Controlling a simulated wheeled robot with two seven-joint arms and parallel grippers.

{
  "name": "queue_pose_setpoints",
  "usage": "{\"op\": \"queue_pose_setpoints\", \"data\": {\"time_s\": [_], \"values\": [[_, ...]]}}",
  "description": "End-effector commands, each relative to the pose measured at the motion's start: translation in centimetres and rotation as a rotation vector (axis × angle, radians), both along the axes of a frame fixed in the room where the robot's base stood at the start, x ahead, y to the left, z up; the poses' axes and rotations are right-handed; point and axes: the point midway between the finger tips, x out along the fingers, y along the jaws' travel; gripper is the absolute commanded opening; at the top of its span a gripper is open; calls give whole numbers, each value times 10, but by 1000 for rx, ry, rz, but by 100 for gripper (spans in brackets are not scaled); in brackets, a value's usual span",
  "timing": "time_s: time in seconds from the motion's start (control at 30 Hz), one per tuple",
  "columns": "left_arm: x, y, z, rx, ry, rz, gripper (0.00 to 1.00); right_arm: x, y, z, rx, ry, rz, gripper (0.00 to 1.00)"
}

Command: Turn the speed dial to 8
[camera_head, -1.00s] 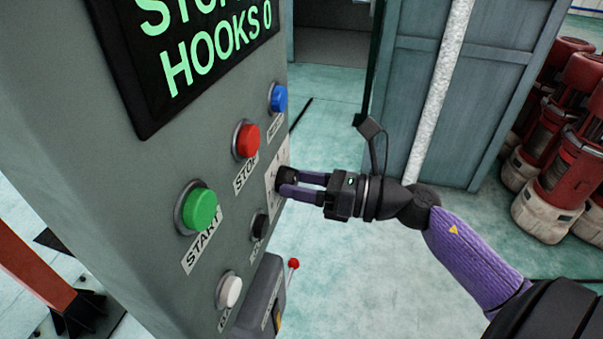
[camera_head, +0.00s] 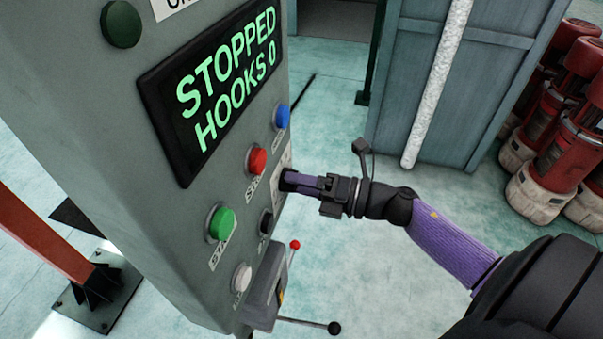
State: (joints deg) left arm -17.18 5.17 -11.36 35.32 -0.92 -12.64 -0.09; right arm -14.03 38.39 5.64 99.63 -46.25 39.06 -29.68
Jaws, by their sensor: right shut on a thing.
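The grey control panel (camera_head: 150,170) fills the left of the head view. A pale dial plate (camera_head: 281,190) sits at its right edge, below the blue button. My right gripper (camera_head: 288,179) reaches in from the right and is shut on the dark speed dial (camera_head: 284,184) there. The fingers cover most of the dial, so its pointer and numbers cannot be read. The screen (camera_head: 225,95) reads STOPPED, HOOKS 0. My left gripper is not in view.
Near the dial are a red stop button (camera_head: 256,161), a green start button (camera_head: 221,223), a blue button (camera_head: 282,117), a white button (camera_head: 242,277) and a black knob (camera_head: 266,221). A lever box (camera_head: 267,285) juts out below. A blue-grey cabinet (camera_head: 470,75) and red canisters (camera_head: 560,125) stand behind.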

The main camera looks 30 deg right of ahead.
Motion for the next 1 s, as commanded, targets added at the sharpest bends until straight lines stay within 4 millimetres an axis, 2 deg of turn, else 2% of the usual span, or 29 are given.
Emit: {"op": "queue_pose_setpoints", "data": {"time_s": [0.33, 1.0], "values": [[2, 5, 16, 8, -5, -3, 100, 0, 0, 2, 133, 113, -1, 0], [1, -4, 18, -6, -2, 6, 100, 0, 0, 0, 173, 148, 0, 0]]}}
